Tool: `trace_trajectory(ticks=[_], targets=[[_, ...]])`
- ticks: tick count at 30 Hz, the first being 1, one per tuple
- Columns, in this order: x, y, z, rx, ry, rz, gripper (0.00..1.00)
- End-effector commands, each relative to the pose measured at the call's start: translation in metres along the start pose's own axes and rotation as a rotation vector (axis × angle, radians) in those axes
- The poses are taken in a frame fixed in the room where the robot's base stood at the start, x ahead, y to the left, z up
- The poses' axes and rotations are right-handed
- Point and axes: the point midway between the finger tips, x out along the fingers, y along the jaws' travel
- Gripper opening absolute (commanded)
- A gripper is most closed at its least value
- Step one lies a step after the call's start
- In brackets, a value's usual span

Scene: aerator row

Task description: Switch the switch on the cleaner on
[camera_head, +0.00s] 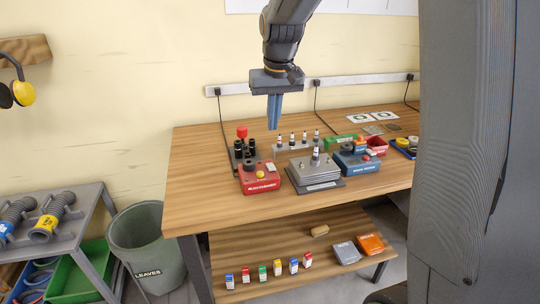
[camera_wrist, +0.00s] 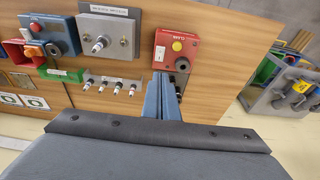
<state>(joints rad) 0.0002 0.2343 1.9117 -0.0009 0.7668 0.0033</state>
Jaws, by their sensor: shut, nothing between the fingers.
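The cleaner is a red box (camera_head: 260,184) with a label on its front, near the left part of the bench top. It also shows in the wrist view (camera_wrist: 190,60), where it carries a yellow round button (camera_wrist: 177,46) and a small white switch (camera_wrist: 160,53). The switch's position is too small to tell. My gripper (camera_head: 274,126) is shut and empty, its blue fingers pointing down above the back of the bench. In the wrist view its fingertips (camera_wrist: 162,80) appear just below the red box; no contact shows.
Black posts with a red top (camera_head: 242,132) stand behind the cleaner. A rack of small plugs (camera_head: 292,146) is behind. The wooden bench (camera_head: 205,205) is clear at its front left.

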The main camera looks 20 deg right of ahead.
Motion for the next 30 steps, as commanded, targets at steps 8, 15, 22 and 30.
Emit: trace_trajectory(ticks=[8, 15, 22, 30], targets=[[0.01, -0.001, 0.001, -0.002, -0.002, 0.0, 0.0], [0.049, -0.002, 0.002, -0.003, -0.005, -0.001, 0.0], [0.09, -0.002, 0.001, -0.003, -0.004, -0.001, 0.0], [0.126, -0.002, 0.012, -0.003, -0.003, -0.001, 0.0]])
